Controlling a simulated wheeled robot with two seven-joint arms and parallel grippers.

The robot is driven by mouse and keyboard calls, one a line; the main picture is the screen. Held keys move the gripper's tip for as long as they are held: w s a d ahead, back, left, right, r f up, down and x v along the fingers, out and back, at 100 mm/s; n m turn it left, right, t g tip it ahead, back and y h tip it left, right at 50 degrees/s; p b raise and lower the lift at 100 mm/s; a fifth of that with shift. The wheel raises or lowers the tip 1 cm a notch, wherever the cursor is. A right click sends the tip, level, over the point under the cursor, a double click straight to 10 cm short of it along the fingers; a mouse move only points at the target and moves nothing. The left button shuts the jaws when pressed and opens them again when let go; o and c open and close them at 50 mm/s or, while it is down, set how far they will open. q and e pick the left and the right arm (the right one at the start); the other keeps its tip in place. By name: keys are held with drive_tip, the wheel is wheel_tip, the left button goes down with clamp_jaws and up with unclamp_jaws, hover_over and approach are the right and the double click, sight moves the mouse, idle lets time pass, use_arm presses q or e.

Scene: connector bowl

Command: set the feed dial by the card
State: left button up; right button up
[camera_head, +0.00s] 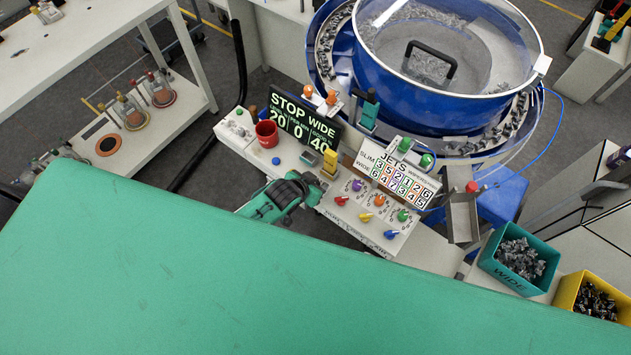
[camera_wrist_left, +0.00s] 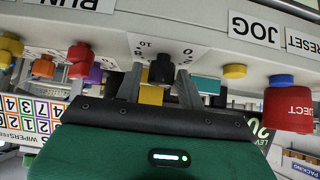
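The feed dial (camera_wrist_left: 162,68) is a black knob on a white scale plate with 0 and 10 readable in the left wrist view. Its pointer is not clear. My left gripper (camera_wrist_left: 160,88) is open, with one finger on each side of the knob and a small gap visible. In the head view my left gripper (camera_head: 297,187) is over the front of the control panel and hides the dial. The card (camera_head: 397,178) is white with rows SLIM and WIDE of coloured numbers. The display (camera_head: 304,119) reads STOP, WIDE, 20, 0, 40. My right gripper is not in view.
Coloured knobs (camera_head: 366,217) sit right of the gripper. A yellow block (camera_head: 330,163) stands just behind it. A red button (camera_wrist_left: 291,104) is beside it in the wrist view. The blue bowl feeder (camera_head: 430,110) stands behind the panel. A green bin labelled WIDE (camera_head: 516,283) and a yellow bin (camera_head: 562,292) are at right.

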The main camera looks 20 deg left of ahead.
use_arm(q)
drive_tip(key=c, duration=0.7)
